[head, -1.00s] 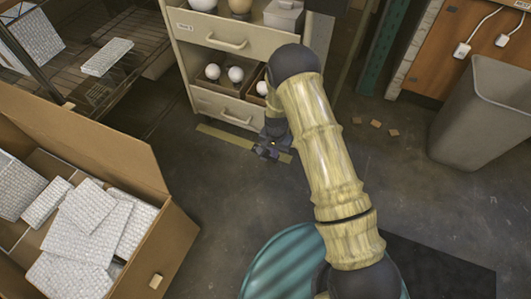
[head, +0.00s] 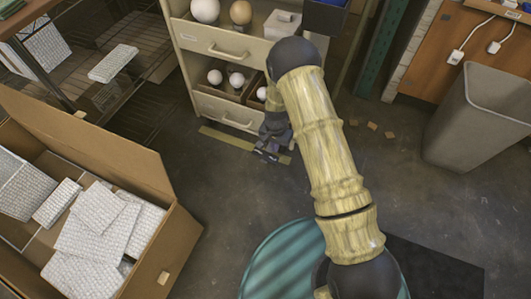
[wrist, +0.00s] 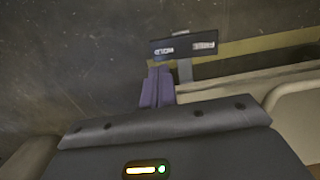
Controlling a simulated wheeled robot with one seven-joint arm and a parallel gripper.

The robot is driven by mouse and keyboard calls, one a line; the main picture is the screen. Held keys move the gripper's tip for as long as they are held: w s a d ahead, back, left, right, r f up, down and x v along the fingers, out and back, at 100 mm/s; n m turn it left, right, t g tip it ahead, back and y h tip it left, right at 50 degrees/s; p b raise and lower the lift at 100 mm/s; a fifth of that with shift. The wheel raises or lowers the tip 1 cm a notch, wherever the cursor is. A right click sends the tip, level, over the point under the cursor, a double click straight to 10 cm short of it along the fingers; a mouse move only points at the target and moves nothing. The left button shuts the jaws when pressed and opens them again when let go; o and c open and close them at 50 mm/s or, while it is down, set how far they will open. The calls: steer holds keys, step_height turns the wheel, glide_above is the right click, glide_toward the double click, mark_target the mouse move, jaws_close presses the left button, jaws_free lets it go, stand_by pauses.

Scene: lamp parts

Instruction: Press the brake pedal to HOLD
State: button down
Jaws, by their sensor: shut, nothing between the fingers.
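In the head view the pedal (head: 264,156) is small and partly hidden by my gripper. My gripper (wrist: 160,70) shows in the wrist view as shut, purple-grey fingers with nothing held. Its tips are at the pedal's near edge, left of the stem; I cannot tell whether they touch. In the head view my gripper (head: 272,147) is low, near the floor. I cannot tell whether the pedal is up or down.
The beige cart (head: 215,29) stands behind the pedal, with round bulbs in its drawers. A yellow strip (head: 228,138) lies on the floor beneath. An open cardboard box (head: 160,235) is at left, a grey bin (head: 460,130) at right.

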step_height(320, 180, up, 2)
steer(key=shift+r+p, duration=0.1)
steer(key=shift+p, duration=0.7)
